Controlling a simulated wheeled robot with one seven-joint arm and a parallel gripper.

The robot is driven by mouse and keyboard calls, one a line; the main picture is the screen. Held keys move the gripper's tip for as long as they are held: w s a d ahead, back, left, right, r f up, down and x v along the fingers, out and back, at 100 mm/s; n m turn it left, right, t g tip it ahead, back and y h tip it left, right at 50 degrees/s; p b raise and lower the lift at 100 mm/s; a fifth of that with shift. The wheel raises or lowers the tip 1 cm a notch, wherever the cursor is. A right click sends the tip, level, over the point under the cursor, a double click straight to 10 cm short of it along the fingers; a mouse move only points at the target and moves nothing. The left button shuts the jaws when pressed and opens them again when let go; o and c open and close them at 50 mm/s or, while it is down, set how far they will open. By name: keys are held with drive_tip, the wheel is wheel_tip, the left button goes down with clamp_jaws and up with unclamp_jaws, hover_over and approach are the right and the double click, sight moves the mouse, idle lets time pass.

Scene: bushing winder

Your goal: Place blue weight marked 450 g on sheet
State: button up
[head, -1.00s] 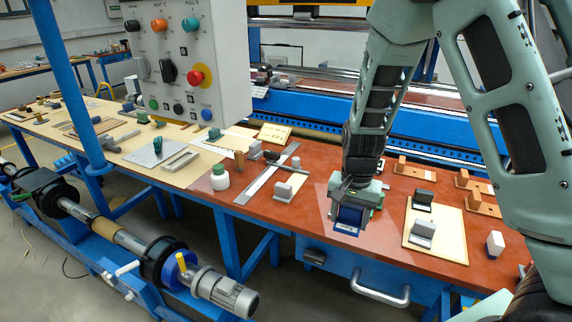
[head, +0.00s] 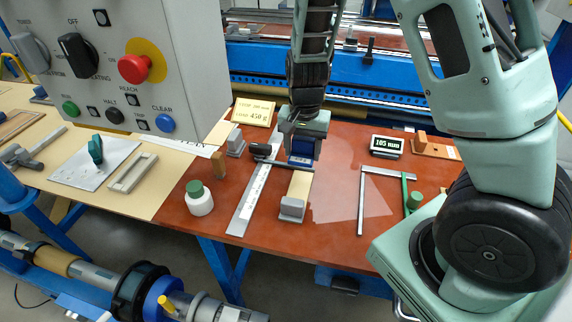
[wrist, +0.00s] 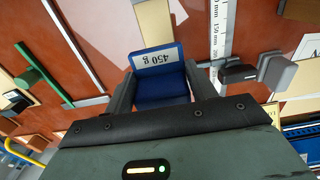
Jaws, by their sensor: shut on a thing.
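The blue weight (head: 301,150) hangs in my gripper (head: 303,138), which is shut on it. In the wrist view the weight (wrist: 162,92) sits between the two fingers, and its white label reads 450 g, upside down. A narrow cream sheet (head: 299,187) lies on the red tabletop in front of and below the weight, with a grey block (head: 291,208) on its near end. In the wrist view the sheet (wrist: 155,24) passes behind the label. I cannot tell whether the weight touches the sheet. A card (head: 253,112) behind also reads 450 g.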

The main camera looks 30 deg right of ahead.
sight(300, 185)
wheel_tip(300, 185, down, 10)
drive_tip(key=shift+r+p, duration=0.2)
drive_tip(key=shift+p, duration=0.55)
drive_tip(key=shift+f, duration=0.2)
drive_tip(key=o, duration=1.3)
drive_tip(key=shift+r, duration=0.2)
